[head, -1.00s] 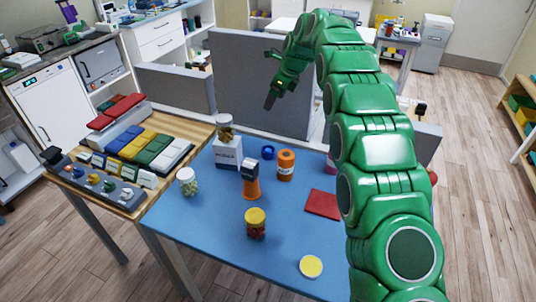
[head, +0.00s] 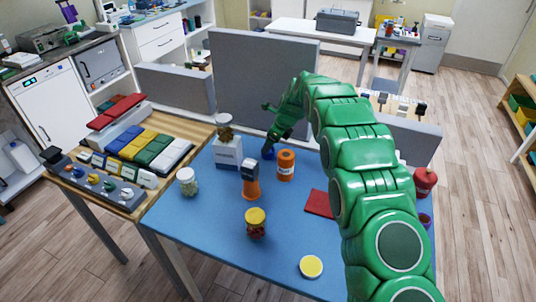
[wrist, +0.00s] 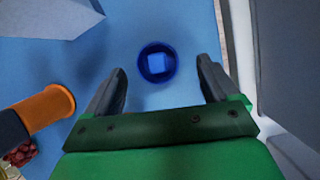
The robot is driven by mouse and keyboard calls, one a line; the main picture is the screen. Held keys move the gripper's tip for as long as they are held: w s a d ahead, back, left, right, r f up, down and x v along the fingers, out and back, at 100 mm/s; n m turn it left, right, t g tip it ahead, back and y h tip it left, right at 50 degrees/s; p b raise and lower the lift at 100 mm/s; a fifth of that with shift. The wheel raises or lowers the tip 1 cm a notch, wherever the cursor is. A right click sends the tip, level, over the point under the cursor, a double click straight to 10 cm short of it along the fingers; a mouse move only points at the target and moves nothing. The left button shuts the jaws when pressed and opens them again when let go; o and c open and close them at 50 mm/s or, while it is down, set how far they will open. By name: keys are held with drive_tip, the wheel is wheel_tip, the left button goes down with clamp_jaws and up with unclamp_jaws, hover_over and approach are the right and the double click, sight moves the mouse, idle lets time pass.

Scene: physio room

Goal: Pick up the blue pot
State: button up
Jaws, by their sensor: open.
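The blue pot (head: 268,153) is small and round and stands on the blue table (head: 190,228), at its far side. In the wrist view the pot (wrist: 144,76) is seen from above with a lighter blue square shape inside its rim. My gripper (head: 272,136) is above it, pointing down. In the wrist view the two dark fingers of my gripper (wrist: 159,67) are spread apart, one on either side of the pot's line and a little short of it in the picture. Nothing is between them. In the head view my gripper partly hides the pot.
An orange jar (head: 286,166) stands close to the pot. A white box (head: 228,155) with a jar on top and an orange bottle with a grey top (head: 250,185) stand left. A grey partition (head: 250,80) rises behind the table. A red mat (head: 319,203) lies right.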

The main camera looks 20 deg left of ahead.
drive_tip(key=shift+s+x, duration=0.15)
drive_tip(key=shift+x, duration=1)
drive_tip(key=shift+s+x, duration=0.15)
drive_tip(key=shift+x, duration=1.05)
drive_tip(key=shift+d, duration=0.1)
drive_tip(key=shift+c, duration=0.2)
drive_tip(key=c, duration=1.1)
drive_tip(key=shift+r, duration=0.1)
